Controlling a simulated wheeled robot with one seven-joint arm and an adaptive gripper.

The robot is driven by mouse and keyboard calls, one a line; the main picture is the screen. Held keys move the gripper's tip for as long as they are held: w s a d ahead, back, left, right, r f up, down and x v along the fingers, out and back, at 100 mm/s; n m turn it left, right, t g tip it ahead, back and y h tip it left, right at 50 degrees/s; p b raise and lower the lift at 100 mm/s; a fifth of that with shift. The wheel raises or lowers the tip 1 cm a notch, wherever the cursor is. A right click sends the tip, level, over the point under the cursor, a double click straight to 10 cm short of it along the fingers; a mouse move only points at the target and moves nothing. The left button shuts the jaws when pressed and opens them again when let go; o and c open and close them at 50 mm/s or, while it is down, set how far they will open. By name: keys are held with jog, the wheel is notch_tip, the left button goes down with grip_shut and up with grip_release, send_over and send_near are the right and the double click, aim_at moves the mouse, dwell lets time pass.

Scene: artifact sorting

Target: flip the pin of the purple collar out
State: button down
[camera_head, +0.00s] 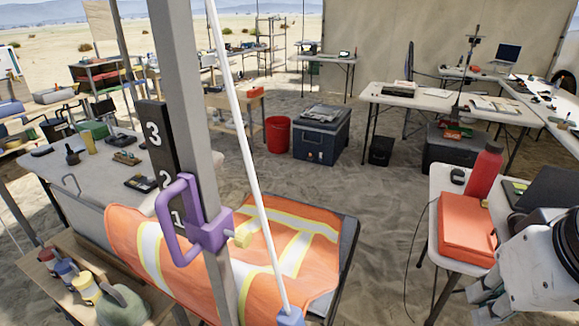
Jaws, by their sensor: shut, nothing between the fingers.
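The purple collar (208,233) sits around the upright grey post (187,90) in the middle left. Its purple loop handle (166,222) stands out to the left of the post, beside the lower numbers of a black number plate (155,137). A short yellow pin end (242,238) sticks out from the collar's right side. How far the pin goes into the post is hidden. Part of my arm shows at the lower right edge, well apart from the collar.
A thin white rod (245,150) slants down close to the right of the collar, ending at a pale blue block (290,317). An orange vest (300,245) lies behind the post. Small bottles (87,288) stand lower left. A table with an orange case (467,241) stands right.

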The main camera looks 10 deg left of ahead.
jog(key=w+a+f+n+g+y+b, duration=0.1)
jog(key=w+a+f+n+g+y, duration=0.15)
jog(key=w+a+g, duration=0.35)
jog(key=w+a+f+n+g+y, duration=0.1)
jog(key=w+a+g+y, duration=0.25)
jog(key=a, duration=0.55)
jog(key=n+g+y, duration=0.3)
jog(key=g+y, duration=0.1)
jog(key=y, duration=0.5)
send_near(235, 235)
jog(key=w+d+f, duration=0.1)
jog(key=w, duration=0.3)
jog(key=shift+w+b, duration=0.15)
jog(key=shift+b, duration=0.2)
jog(key=p+x, duration=0.1)
jog(key=x, duration=0.9)
jog(key=shift+r+p, duration=0.15)
jog(key=shift+p, duration=0.15)
